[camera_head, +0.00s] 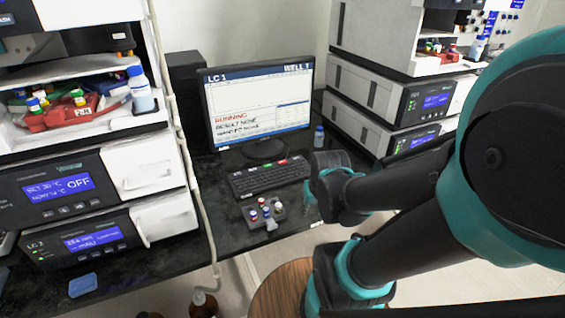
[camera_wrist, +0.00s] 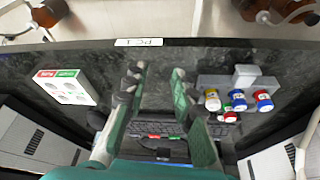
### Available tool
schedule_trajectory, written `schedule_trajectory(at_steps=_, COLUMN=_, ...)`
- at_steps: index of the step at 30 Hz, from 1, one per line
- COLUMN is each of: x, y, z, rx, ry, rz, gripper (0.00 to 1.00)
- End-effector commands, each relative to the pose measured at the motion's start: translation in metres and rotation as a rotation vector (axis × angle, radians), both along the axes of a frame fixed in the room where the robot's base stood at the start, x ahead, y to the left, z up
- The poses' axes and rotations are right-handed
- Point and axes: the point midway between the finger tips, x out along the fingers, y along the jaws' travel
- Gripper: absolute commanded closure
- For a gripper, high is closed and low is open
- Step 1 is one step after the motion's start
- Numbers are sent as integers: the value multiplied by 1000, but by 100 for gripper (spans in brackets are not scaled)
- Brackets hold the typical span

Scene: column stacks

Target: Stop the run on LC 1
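The monitor (camera_head: 260,105) reads "LC 1", "WELL 1" and "RUNNING", with further lines that look like "RESULT NONE" and "WANTED NONE". The black keyboard (camera_head: 268,178) lies in front of it, with red and green keys along its back row. In the wrist view the keyboard (camera_wrist: 158,129) shows beyond and between my fingers. My gripper (camera_wrist: 156,85) is open and empty above the desk. Its fingers stand apart, and contact with the keyboard cannot be told. In the head view my arm reaches in from the right and mostly hides the gripper.
A grey holder with capped vials (camera_head: 262,212) stands before the keyboard; it also shows in the wrist view (camera_wrist: 238,84). A white box with red and green labels (camera_wrist: 66,87) is opposite it. Instrument stacks (camera_head: 95,190) (camera_head: 385,100) flank the desk. A small bottle (camera_head: 319,137) stands beside the monitor.

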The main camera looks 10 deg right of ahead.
Motion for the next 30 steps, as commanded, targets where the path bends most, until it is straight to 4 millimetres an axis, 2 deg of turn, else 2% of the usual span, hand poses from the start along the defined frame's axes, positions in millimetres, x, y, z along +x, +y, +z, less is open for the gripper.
schedule_trajectory(at_steps=1, x=0, y=0, z=0, rx=0, ry=0, rz=0, gripper=84)
schedule_trajectory(at_steps=5, x=0, y=0, z=0, rx=0, ry=0, rz=0, gripper=100)
schedule_trajectory(at_steps=30, x=0, y=0, z=0, rx=0, ry=0, rz=0, gripper=100)
